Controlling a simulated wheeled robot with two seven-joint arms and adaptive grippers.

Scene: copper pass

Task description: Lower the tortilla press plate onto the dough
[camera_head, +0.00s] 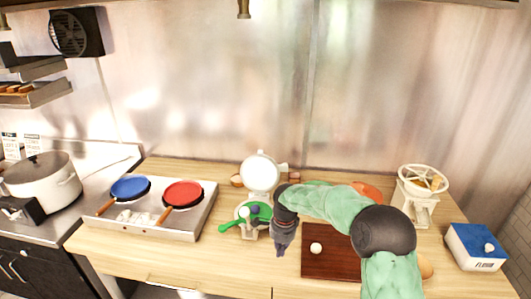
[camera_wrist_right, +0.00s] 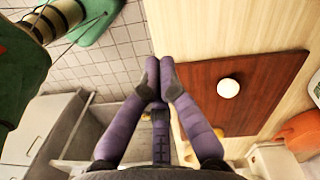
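The tortilla press has a round white upper plate (camera_head: 260,172), raised nearly upright at the back middle of the wooden counter. I cannot tell whether that lump is dough. A pale round ball (camera_head: 316,248) lies on the brown board (camera_head: 330,268); the ball (camera_wrist_right: 228,88) also shows in the right wrist view. My right gripper (camera_head: 281,250) points down between press and board, in front of the plate. Its purple fingertips (camera_wrist_right: 160,68) are together and empty. My left gripper is not seen.
A metal griddle (camera_head: 205,222) holds a blue pan (camera_head: 130,188) and a red pan (camera_head: 183,194) at left. A pot (camera_head: 45,180) stands further left. A white stand (camera_head: 418,205) and a blue-topped flour box (camera_head: 476,247) are at right. My right arm hides part of the board.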

